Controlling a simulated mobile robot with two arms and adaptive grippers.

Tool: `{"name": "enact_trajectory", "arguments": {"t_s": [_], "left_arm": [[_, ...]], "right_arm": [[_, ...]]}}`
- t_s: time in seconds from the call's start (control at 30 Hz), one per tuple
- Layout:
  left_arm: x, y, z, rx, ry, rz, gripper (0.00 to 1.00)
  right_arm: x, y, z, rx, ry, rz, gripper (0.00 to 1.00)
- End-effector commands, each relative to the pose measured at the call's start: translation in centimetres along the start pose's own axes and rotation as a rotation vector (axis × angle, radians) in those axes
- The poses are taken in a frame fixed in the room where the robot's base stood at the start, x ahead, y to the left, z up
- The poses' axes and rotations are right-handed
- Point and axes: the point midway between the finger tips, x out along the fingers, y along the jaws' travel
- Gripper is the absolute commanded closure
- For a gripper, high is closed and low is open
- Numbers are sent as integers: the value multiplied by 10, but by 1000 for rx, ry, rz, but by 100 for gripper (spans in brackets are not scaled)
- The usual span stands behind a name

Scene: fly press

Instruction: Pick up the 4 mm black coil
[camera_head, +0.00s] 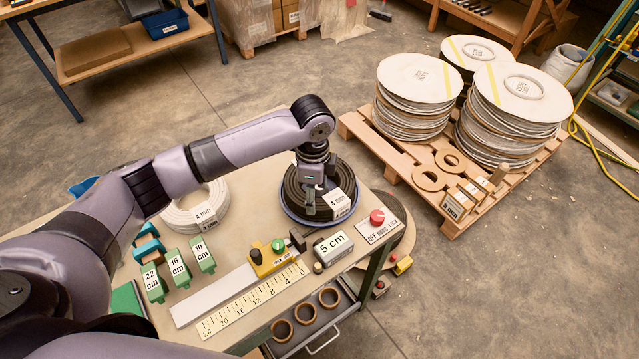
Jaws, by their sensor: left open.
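The black coil (292,193) lies flat on the workbench (262,150), near its right end, in a bluish round dish or rim. A white tag on its right front side appears to read 4 mm. My left gripper (311,206) points down over the coil, at its middle to front part, and hides some of it. The gripper is open; I cannot tell whether its fingers touch the coil. My right gripper is not in view.
A white coil (181,217) tagged 4 mm lies left of the black one. A pallet (470,215) with stacked discs stands right.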

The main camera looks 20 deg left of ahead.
Motion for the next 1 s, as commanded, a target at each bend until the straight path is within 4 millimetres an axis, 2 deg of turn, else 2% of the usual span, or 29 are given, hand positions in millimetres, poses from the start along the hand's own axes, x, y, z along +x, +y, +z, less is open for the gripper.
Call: {"name": "enact_trajectory", "arguments": {"t_s": [0.1, 0.23, 0.53, 1.0], "left_arm": [[18, 2, -2, 1, -1, 4, 45], [34, 2, -1, -1, -2, 2, 45], [40, 1, -1, 0, -1, 0, 46], [39, 1, -1, 0, -1, 0, 77]], "right_arm": [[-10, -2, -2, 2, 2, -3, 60], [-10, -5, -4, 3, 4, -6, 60], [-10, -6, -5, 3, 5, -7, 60], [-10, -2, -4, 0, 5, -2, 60]]}}
